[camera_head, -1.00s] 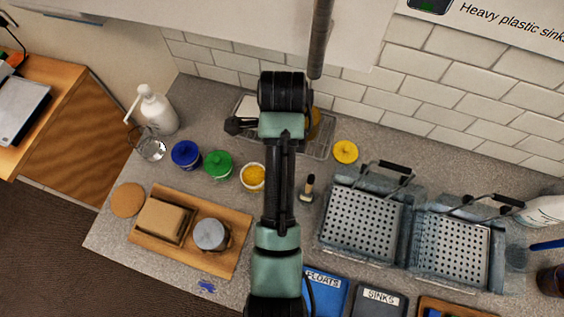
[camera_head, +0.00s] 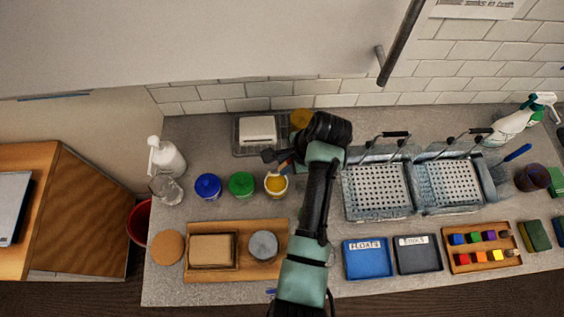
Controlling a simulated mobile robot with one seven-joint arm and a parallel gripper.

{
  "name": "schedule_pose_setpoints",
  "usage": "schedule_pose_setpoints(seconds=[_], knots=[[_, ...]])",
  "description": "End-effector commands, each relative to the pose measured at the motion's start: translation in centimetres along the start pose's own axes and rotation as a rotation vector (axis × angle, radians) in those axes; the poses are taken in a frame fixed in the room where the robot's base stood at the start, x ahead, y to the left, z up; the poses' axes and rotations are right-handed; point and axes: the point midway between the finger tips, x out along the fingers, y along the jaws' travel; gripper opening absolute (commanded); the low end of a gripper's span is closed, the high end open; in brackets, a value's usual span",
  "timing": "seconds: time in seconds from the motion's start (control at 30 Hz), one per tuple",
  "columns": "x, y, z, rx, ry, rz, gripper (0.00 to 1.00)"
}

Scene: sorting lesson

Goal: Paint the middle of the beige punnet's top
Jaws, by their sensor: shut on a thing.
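The beige punnet (camera_head: 212,250) sits on a wooden board at the front left, with its plain top facing up. My gripper (camera_head: 276,157) is behind the yellow paint pot, away from the punnet. It is shut on a slim thing that looks like a brush (camera_head: 286,162), mostly hidden by the gripper and arm. The open yellow paint pot (camera_head: 276,184) stands just in front of it. The blue pot (camera_head: 207,186) and green pot (camera_head: 241,184) stand to its left.
A grey round item (camera_head: 263,246) shares the wooden board (camera_head: 235,272). A cork disc (camera_head: 168,247) lies left of it. A drying rack (camera_head: 240,148) is behind the pots. Perforated baskets (camera_head: 378,190) and the blue FLOATS tray (camera_head: 368,259) are to the right.

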Motion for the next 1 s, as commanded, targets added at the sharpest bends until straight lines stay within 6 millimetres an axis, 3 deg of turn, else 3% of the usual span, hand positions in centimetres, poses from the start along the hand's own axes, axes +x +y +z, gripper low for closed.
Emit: schedule_pose_setpoints(seconds=[0.7,1.0], knots=[[5.3,1.2,-1.6,0.0,-0.001,-0.002,0.0],[5.6,1.3,-1.6,0.0,-0.001,-0.001,0.0]])
